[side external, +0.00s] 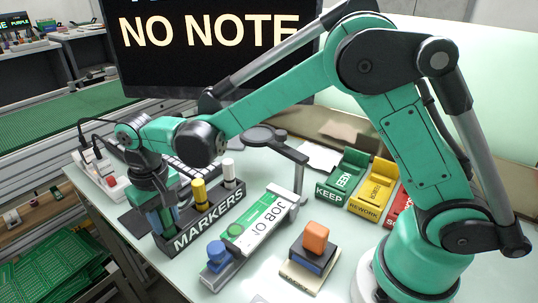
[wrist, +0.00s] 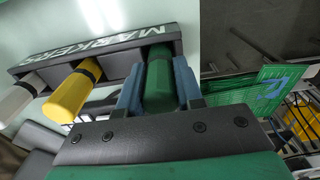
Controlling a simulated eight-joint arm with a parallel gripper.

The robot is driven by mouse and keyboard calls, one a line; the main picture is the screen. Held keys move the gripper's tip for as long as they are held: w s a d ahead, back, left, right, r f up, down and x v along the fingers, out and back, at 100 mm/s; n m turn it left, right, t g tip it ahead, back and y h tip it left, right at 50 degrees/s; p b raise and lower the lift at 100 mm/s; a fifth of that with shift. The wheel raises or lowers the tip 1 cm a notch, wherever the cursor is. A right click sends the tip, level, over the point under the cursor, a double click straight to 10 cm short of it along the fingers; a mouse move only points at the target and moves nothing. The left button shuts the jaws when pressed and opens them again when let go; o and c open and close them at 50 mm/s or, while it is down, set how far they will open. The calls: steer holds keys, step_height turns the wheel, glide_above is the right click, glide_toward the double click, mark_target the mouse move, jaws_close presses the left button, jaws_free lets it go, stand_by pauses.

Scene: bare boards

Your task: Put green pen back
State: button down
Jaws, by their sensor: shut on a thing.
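The black holder lettered MARKERS (side external: 208,219) stands on the table at left; it also shows in the wrist view (wrist: 100,47). A yellow marker (side external: 199,191) and a white marker (side external: 228,172) stand upright in it. The green pen (wrist: 159,82) is between the blue-grey fingers of my gripper (side external: 163,215), which is shut on it. The pen is at the holder's end slot, beside the yellow marker, its far end meeting the holder. How deep it sits is hidden.
A clamp-like stand with a green-and-white board lettered JOB (side external: 257,220) lies right of the holder. Stacked blocks with an orange top (side external: 315,238) stand nearer the front. Green KEEP (side external: 345,178) and yellow REWORK (side external: 376,187) trays are behind. A sign reads NO NOTE (side external: 210,32).

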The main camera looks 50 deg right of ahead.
steer(key=shift+f, duration=0.1)
steer(key=c, duration=0.6)
jaws_free()
step_height(320, 180, up, 12)
steer(key=shift+f, duration=0.1)
steer(key=shift+d+r, duration=0.1)
steer(key=shift+r, duration=0.15)
steer(key=s+d+f+t, duration=0.1)
steer(key=s+d+t, duration=0.1)
steer(key=s+d, duration=0.1)
steer(key=s+d+f+t, duration=0.1)
steer(key=s+d+t, duration=0.1)
steer(key=s+d, duration=0.2)
steer(key=s+d+f+t, duration=0.1)
steer(key=s+d+t, duration=0.2)
steer(key=d, duration=0.3)
steer(key=shift+s+d+f, duration=0.3)
steer(key=shift+s+d, duration=0.1)
steer(key=shift+s, duration=0.05)
